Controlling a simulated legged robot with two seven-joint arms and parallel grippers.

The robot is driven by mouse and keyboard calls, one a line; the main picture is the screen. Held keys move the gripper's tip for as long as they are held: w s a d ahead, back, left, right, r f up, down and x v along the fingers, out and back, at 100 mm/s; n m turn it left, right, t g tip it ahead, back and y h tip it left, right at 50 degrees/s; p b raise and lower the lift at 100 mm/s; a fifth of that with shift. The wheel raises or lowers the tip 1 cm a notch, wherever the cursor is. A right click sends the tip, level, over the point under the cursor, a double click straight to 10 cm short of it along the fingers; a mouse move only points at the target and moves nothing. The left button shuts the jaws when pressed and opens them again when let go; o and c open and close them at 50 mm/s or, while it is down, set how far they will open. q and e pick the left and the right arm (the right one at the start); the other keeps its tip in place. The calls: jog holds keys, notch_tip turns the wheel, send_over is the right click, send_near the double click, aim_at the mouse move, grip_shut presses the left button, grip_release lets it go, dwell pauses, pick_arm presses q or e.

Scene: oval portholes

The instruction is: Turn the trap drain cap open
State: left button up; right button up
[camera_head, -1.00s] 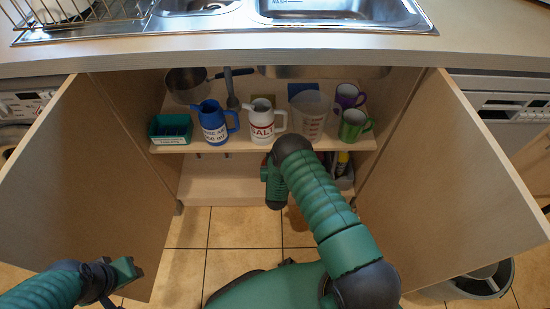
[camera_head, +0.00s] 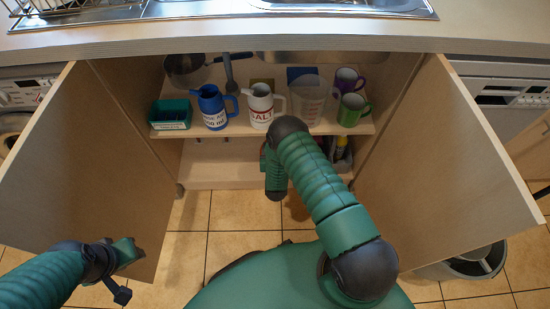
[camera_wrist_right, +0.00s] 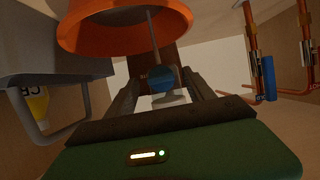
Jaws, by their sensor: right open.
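The cupboard under the sink stands open, and my right arm reaches into its lower part in the head view. My right gripper (camera_wrist_right: 162,78) is hidden there behind my own arm, but the right wrist view shows its two dark fingers apart. A small blue rounded part (camera_wrist_right: 163,81) with a pale base appears between or just beyond the fingers. I cannot tell for sure whether it is the trap drain cap, and no grip on it shows. My left gripper (camera_head: 127,252) is low at the left, near the left door and away from the cupboard's inside; its jaw opening is unclear.
An orange bell-shaped object (camera_wrist_right: 124,28) hangs close above the right fingers. Copper pipes (camera_wrist_right: 254,50) with a blue part are at the right. The shelf (camera_head: 215,128) above holds jugs and cups. Open doors (camera_head: 85,165) flank my arms; the right door (camera_head: 440,165) is close.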

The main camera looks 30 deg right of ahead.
jog(key=p+v, duration=0.4)
jog(key=v, duration=0.9)
jog(key=shift+s+p, duration=0.3)
jog(key=shift+r, duration=0.1)
